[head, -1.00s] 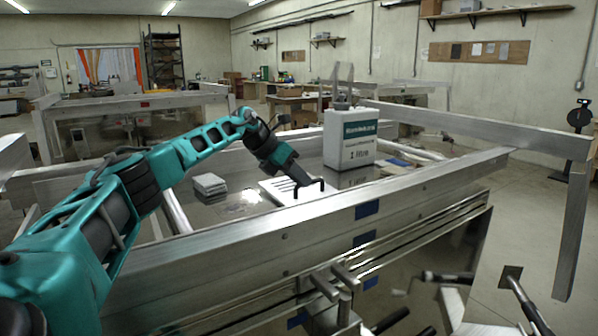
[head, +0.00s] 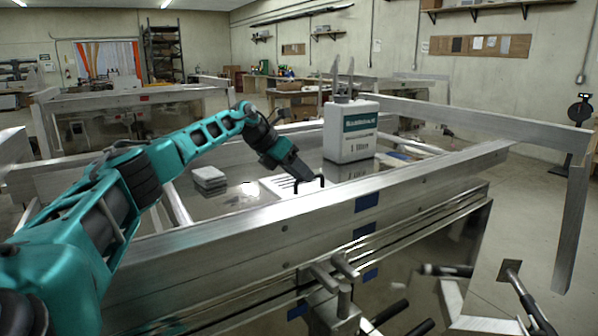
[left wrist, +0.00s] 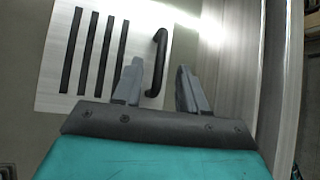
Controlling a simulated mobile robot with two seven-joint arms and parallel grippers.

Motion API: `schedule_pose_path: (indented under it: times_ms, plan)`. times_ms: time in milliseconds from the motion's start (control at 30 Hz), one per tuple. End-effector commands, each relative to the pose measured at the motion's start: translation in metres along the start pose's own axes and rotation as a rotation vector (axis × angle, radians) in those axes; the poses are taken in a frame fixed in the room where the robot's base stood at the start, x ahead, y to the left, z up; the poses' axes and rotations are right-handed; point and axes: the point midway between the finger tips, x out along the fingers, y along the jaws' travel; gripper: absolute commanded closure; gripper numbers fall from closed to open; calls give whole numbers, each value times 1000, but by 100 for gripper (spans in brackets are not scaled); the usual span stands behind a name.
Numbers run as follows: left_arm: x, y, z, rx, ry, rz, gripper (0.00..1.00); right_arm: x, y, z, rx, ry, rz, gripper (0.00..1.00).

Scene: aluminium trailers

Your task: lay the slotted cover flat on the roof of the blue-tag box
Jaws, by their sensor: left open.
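The slotted cover (left wrist: 88,50) is a pale flat plate with several dark slots and a black bar handle (left wrist: 160,52). In the head view the cover (head: 273,186) lies on the trailer's shiny bed, partly hidden by my gripper. My left gripper (head: 297,178) is open and points down at it. In the left wrist view, its fingers (left wrist: 158,80) stand apart, with the near end of the handle between them; contact is unclear. A white container (head: 349,133) with a teal label stands beyond the cover; I cannot tell whether it is the blue-tag box.
Grey upright prongs (head: 343,80) show above the container.

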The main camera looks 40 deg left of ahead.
Motion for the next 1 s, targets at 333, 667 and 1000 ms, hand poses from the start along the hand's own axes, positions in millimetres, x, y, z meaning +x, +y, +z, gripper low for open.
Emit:
schedule_pose_path:
  times_ms: [333,667,1000]
  plan:
    - [-57,1,1,1,-7,3,58,0,0,0,0,0,0,57]
    - [-118,0,1,0,-4,1,58,-1,0,-2,0,0,0,57]
    - [-129,0,0,1,-2,0,58,-1,0,-2,0,0,0,57]
